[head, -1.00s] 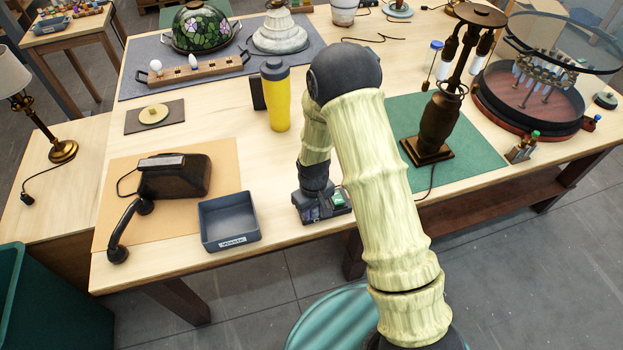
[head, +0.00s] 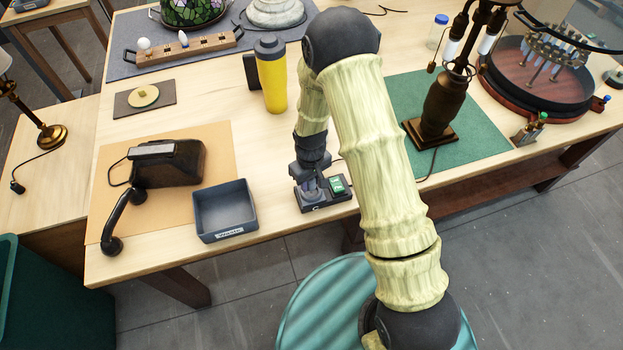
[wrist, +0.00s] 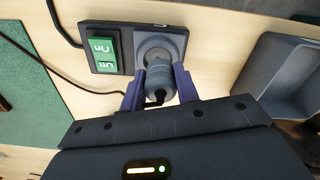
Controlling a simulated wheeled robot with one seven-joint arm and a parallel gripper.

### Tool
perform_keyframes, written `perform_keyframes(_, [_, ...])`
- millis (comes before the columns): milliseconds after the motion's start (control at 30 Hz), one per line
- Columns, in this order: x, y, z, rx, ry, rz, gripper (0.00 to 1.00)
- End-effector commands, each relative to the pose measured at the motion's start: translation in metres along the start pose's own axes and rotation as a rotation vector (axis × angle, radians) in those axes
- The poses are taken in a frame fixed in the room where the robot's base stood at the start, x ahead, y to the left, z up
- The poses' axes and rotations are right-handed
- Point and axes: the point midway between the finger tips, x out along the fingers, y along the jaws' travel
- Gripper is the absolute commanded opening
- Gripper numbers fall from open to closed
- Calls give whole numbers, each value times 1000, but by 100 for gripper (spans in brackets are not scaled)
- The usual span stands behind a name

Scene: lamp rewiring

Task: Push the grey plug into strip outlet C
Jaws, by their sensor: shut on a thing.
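The grey plug (wrist: 160,82) is between the two purple fingers of my gripper (wrist: 159,88) in the wrist view. My gripper is shut on it. The plug's far end is at the round outlet (wrist: 154,48) of the dark power strip (wrist: 128,26), and part of the outlet's ring shows past it. I cannot tell how deep the plug sits. In the head view my gripper (head: 311,190) is down at the strip (head: 326,203), by the letter C. A lit green switch (head: 337,184) is beside it; it also shows in the wrist view (wrist: 102,50).
A grey tray (head: 225,229) stands left of the strip, close to the table's front edge. A black telephone (head: 170,165) lies farther left. A yellow tumbler (head: 272,80) stands behind my gripper. A bronze lamp base (head: 437,115) stands on a green mat (head: 480,140) to the right.

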Motion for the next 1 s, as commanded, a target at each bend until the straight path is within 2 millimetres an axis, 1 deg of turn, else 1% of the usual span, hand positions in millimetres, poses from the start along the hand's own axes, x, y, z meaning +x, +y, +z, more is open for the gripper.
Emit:
perform_keyframes(33, [4, 1, 0, 3, 0, 0, 9])
perform_keyframes(400, [27, 3, 1, 7, 0, 0, 9])
perform_keyframes(600, [31, 3, 1, 6, 0, 0, 9])
perform_keyframes(1000, [30, 2, 2, 6, 0, 0, 9])
